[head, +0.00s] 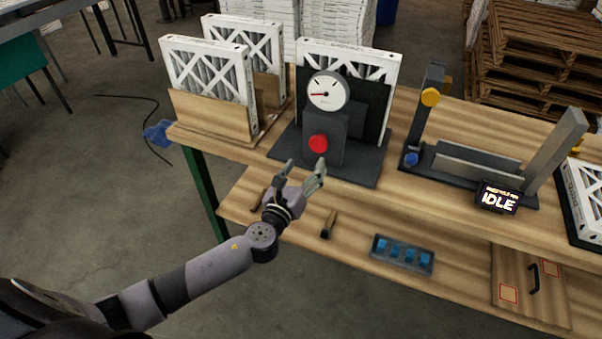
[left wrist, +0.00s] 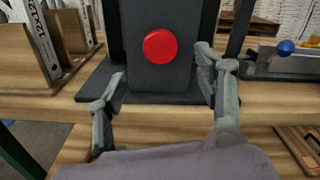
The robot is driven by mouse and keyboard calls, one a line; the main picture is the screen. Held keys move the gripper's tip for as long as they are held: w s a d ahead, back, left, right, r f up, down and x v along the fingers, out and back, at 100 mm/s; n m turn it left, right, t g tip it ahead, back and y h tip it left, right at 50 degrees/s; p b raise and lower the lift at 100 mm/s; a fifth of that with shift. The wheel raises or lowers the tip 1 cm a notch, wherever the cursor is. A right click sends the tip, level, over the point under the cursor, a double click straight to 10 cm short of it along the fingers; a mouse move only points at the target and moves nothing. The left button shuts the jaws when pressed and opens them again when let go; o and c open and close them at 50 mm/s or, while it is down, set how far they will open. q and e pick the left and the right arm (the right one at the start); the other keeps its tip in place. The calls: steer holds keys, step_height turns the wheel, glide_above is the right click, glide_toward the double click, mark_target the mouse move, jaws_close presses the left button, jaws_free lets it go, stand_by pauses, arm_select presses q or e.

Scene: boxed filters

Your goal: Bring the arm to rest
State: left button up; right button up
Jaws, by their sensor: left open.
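My left gripper (head: 305,177) is open and empty in front of the dark test stand (head: 362,167). Its two fingers also show in the left wrist view (left wrist: 163,100), spread on either side of the stand's red button (left wrist: 160,46). The red button (head: 318,144) sits below a round white gauge (head: 328,91) with a red needle. I see a space between the fingertips and the button in the head view; contact with the stand cannot be told. A boxed filter (head: 372,68) stands upright behind the gauge. My right gripper is not in view.
Filters (head: 205,75) stand in wooden holders at the left. A grey fixture (head: 470,165) with an IDLE display (head: 498,199) is to the right. The lower shelf holds a blue-slotted tray (head: 402,254) and a small dark object (head: 329,225). Open floor lies at the left.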

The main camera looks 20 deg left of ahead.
arm_select(q)
steer(key=shift+s, duration=1.05)
steer(key=s+a+f+n+g+y, duration=0.1)
steer(key=s+a+f+n+g, duration=0.15)
steer(key=f, duration=0.55)
steer(key=s+a+f+n+g+b, duration=0.1)
steer(key=f+n, duration=0.2)
steer(key=f, duration=0.4)
steer(key=s+a+f+n+g+y, duration=0.1)
steer(key=a+f+n+g, duration=0.15)
steer(key=f, duration=0.55)
steer(key=s+a+f+n+g, duration=0.1)
steer(key=s+f+n+g, duration=0.3)
steer(key=s+f+n, duration=0.65)
steer(key=s+d+f+n+g, duration=0.1)
steer(key=s+f+n+g, duration=0.1)
steer(key=s+f+n, duration=0.2)
steer(key=s+d+f+n+g+h+b, duration=0.1)
steer(key=s+f+n, duration=0.3)
steer(key=s+f, duration=0.7)
steer(key=s+d+f+n+g+b, duration=0.1)
steer(key=s+f+n+g, duration=0.3)
steer(key=s, duration=1.5)
step_height(320, 180, down, 4)
steer(key=shift+s+d+r, duration=0.15)
steer(key=shift+d+r, duration=0.05)
steer(key=shift+d, duration=0.2)
